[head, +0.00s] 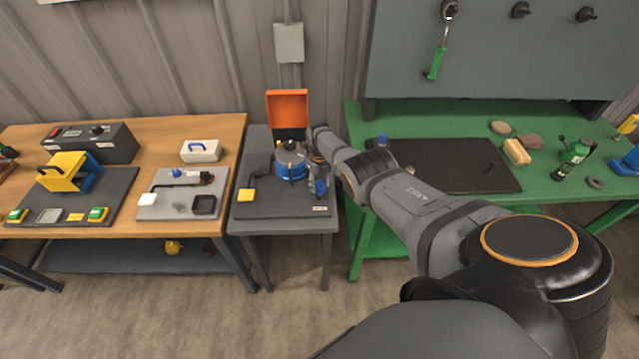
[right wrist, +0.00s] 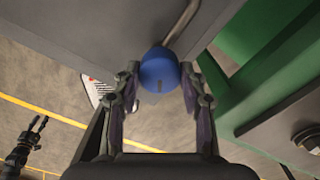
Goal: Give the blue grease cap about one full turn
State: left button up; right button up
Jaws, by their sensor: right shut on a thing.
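The blue grease cap (right wrist: 159,70) shows in the right wrist view as a round blue knob with a dark mark on its face. A bent metal pipe runs behind it. My right gripper (right wrist: 160,76) has one finger on each side of the cap and is shut on it. In the head view the cap (head: 320,188) is small, at the right front of the grey stand, with my right gripper (head: 318,176) at it. A blue-ringed rotor housing (head: 291,162) stands just left of it. My left gripper (right wrist: 30,135) seems to show small and dark at the wrist view's lower left.
A wooden table (head: 222,150) with devices is on the left. A green bench (head: 440,117) with a dark mat and tools is close on the right.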

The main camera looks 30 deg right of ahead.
aim_at(319, 184)
jog(key=shift+w+r+m, duration=0.1)
jog(key=shift+w+m, duration=0.05)
jog(key=shift+m, duration=0.15)
jog(key=o, duration=1.2)
jog(key=shift+c, duration=0.2)
notch_tip(319, 184, up, 12)
